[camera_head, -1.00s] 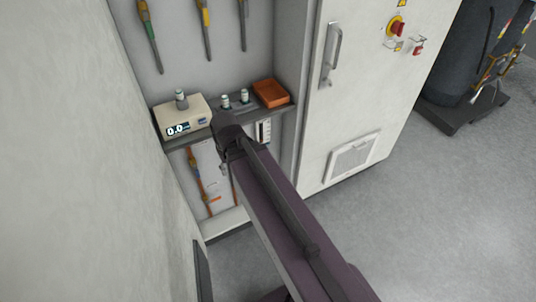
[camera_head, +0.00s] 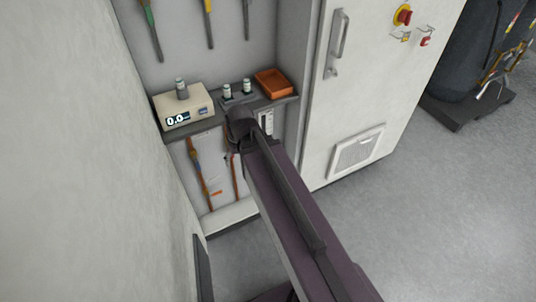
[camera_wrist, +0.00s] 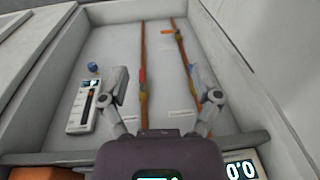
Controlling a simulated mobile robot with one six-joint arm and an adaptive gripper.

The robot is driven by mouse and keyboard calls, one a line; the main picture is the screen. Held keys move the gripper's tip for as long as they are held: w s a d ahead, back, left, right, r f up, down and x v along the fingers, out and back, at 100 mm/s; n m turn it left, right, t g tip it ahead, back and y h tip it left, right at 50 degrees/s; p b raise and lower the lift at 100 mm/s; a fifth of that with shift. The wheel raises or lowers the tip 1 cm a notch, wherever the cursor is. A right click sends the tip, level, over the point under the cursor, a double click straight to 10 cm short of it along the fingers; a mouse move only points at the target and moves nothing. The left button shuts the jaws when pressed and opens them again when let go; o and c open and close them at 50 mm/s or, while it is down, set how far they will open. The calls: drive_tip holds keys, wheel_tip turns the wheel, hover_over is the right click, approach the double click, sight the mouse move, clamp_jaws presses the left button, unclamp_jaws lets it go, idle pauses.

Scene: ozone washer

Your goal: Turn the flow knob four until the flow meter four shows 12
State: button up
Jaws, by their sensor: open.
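My gripper (camera_wrist: 163,84) is open and empty in the wrist view, its two fingers spread in front of the white panel below the shelf. A white flow meter (camera_wrist: 83,108) with a dark slot is left of the left finger. A small blue knob (camera_wrist: 93,67) is just above the meter in that view, apart from the finger. I cannot read the meter's value or the number of either. In the head view, part of the flow meter (camera_head: 267,121) shows beside my arm; the fingers and knob are hidden there.
An orange pipe (camera_wrist: 143,70) runs between my fingers in the wrist view, with another beside it. The shelf (camera_head: 190,132) above the panel holds a device reading 0.0 (camera_head: 183,107), small vials and an orange tray (camera_head: 274,84). A white cabinet (camera_head: 365,90) stands to the right.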

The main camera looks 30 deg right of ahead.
drive_tip(key=w+d+f+t+y+b, duration=0.2)
drive_tip(key=w+d+f+t+b, duration=0.15)
drive_tip(key=f+b, duration=0.5)
drive_tip(key=w+d+f+t+y+b, duration=0.1)
drive_tip(key=w+d+f+t+b, duration=0.2)
drive_tip(key=w+d+f+b, duration=0.5)
drive_tip(key=d+f+t+h+b, duration=0.1)
drive_tip(key=d+f+t+b, duration=0.2)
drive_tip(key=d+b, duration=0.3)
drive_tip(key=d+f+m+t+b, duration=0.1)
drive_tip(key=d+f+t+b, duration=0.2)
drive_tip(key=b, duration=1)
drive_tip(key=shift+s+d+f+h, duration=0.45)
drive_tip(key=shift+d+f, duration=0.8)
drive_tip(key=shift+d, duration=0.7)
drive_tip(key=shift+w+f, duration=0.1)
drive_tip(key=shift+w, duration=0.05)
drive_tip(key=b+x, duration=0.5)
drive_tip(key=x, duration=0.8)
drive_tip(key=shift+w+a, duration=0.15)
drive_tip(key=shift+w, duration=0.15)
clamp_jaws()
